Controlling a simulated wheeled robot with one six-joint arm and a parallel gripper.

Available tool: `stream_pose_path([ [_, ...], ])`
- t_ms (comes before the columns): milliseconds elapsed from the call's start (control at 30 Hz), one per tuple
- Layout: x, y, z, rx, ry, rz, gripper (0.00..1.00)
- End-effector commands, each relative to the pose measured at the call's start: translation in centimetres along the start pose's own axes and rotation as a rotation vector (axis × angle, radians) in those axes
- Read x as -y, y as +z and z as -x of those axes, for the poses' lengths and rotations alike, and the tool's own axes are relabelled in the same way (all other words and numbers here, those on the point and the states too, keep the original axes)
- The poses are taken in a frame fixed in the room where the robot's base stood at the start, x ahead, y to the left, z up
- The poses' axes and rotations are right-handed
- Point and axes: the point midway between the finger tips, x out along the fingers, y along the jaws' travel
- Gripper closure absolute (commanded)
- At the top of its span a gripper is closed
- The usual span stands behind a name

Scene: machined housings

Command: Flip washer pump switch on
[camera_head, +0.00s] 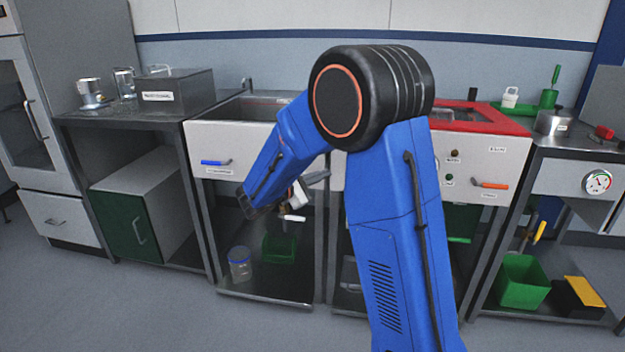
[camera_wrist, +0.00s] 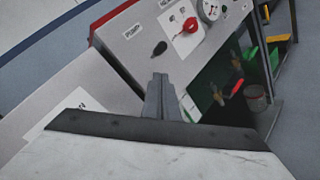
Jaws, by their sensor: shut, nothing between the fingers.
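The washer's white front panel (camera_wrist: 135,60) shows in the wrist view, with a small PUMP label (camera_wrist: 131,32). A black switch lever (camera_wrist: 159,48) stands out from the panel near that label; its on or off position is not clear. My gripper (camera_wrist: 160,80) is shut and empty, with its fingertips just below the switch in the picture and apparently apart from it. In the head view, my gripper (camera_head: 318,178) points right, left of my blue arm. The red-rimmed washer (camera_head: 480,122) is partly behind the arm, and I cannot make out the switch there.
A red handle (camera_wrist: 190,25) and a gauge (camera_wrist: 210,10) sit beyond the switch in the wrist view. An orange handle (camera_head: 490,184) is on the washer panel's right side. A sink panel with a blue handle (camera_head: 215,162) is to the left. Open floor lies in front.

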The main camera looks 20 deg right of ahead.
Motion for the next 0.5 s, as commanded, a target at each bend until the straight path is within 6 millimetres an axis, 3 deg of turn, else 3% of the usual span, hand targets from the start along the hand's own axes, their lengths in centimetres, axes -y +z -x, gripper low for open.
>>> stream_pose_path([
  [133,0.1,0.2,-2.6,0.002,-0.003,-0.001,1.0],
  [500,0.0,2.8,-4.8,0.0,-0.001,-0.001,1.0],
])
